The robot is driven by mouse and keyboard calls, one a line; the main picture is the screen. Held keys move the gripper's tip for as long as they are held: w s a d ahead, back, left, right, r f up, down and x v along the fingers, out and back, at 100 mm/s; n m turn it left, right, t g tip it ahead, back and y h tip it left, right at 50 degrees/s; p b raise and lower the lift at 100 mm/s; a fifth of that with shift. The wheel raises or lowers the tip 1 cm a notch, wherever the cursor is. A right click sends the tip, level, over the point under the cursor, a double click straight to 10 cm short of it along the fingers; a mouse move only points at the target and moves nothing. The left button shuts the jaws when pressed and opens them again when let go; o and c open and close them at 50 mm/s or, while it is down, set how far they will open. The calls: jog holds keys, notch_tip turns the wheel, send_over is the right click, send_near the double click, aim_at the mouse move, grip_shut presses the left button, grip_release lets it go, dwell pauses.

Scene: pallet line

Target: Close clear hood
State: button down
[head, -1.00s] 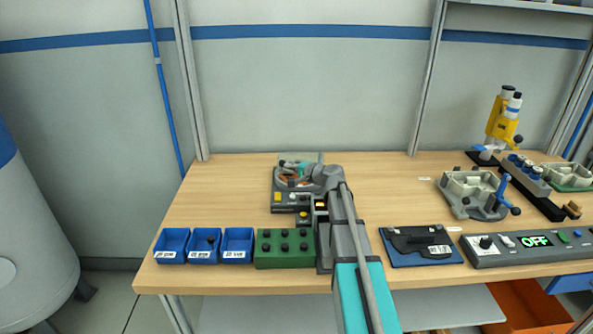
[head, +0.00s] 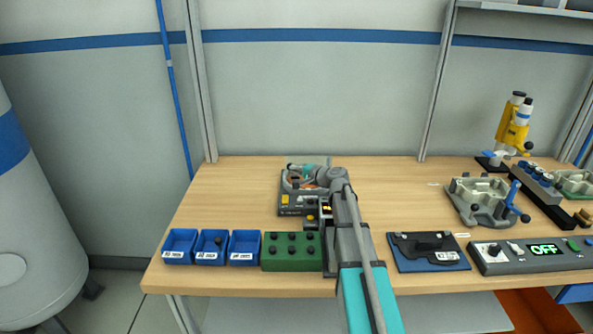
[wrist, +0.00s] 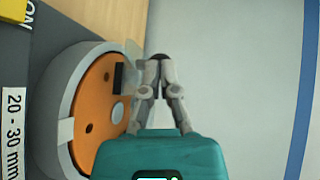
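The machine with the clear hood (head: 292,210) stands on the bench, partly behind my arm. In the wrist view its round grey housing (wrist: 52,101) holds an orange disc (wrist: 91,104). The clear hood (wrist: 133,58) shows as a faint see-through panel, raised at the disc's far edge. My gripper (wrist: 160,60) is right beside this panel, with its fingers drawn together and dark tips meeting. I see nothing clearly held between them. Whether the fingers touch the hood is not clear.
Blue bins (head: 212,262) and a green block with black knobs (head: 291,265) stand left along the front edge. A dark plate (head: 428,266) and a control box reading OFF (head: 530,258) are right. A grey fixture (head: 482,214) stands farther back. The bench behind the dark plate is clear.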

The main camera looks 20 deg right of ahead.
jog(key=s+a+p+v, duration=0.1)
jog(key=a+p+v, duration=0.1)
jog(key=v, duration=1.1)
jog(key=shift+s+a+p, duration=0.2)
jog(key=shift+s+p, duration=0.1)
jog(key=shift+s, duration=0.15)
jog(key=shift+r, duration=0.15)
